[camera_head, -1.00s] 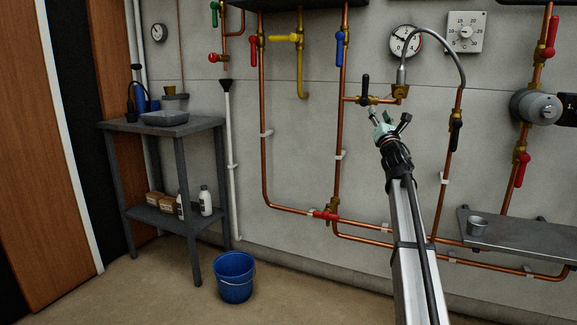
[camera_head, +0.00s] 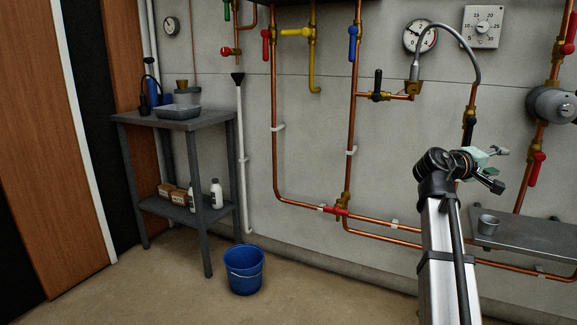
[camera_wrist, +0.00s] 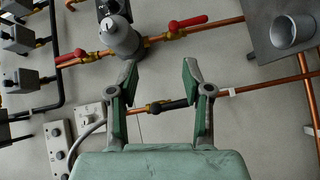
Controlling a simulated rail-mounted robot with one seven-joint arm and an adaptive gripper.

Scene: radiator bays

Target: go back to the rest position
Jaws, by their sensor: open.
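My gripper (camera_head: 500,166) is at the end of my raised arm, right of centre in the head view, in front of the wall pipes. In the wrist view my gripper (camera_wrist: 158,80) has its two green fingers spread apart with nothing between them. Behind the fingers a copper pipe with a black-handled valve (camera_wrist: 168,106) runs across the wall. The same black-handled valve (camera_head: 469,130) shows left of and above my gripper in the head view.
A grey shelf (camera_head: 545,245) with a metal cup (camera_head: 488,225) is on the wall at right. A pump (camera_head: 550,104) and red-handled valves are near it. A side table (camera_head: 190,125) and a blue bucket (camera_head: 244,270) stand at left. The floor is otherwise clear.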

